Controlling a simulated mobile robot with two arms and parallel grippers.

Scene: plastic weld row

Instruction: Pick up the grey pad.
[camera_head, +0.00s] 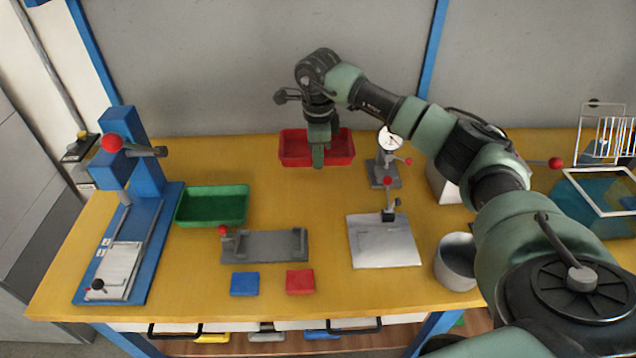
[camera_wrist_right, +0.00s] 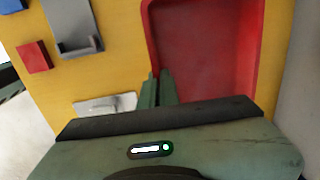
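I cannot make out a separate grey pad in either view. A blue pad (camera_head: 245,284) and a red pad (camera_head: 300,281) lie flat on the yellow table, in front of a grey fixture (camera_head: 265,246) with raised ends. The red pad (camera_wrist_right: 34,57) and grey fixture (camera_wrist_right: 75,22) also show in the right wrist view. My right gripper (camera_head: 318,158) points down at the red tray (camera_head: 294,148) at the back. Its fingers (camera_wrist_right: 158,78) look closed together with nothing seen between them, beside the tray's wall. My left gripper is not in view.
A green tray (camera_head: 213,204) and a blue lever press (camera_head: 140,240) stand at the left. A dial gauge stand (camera_head: 385,170), a silver plate (camera_head: 384,241) and a grey cup (camera_head: 456,262) are at the right. The strip between fixture and red tray is clear.

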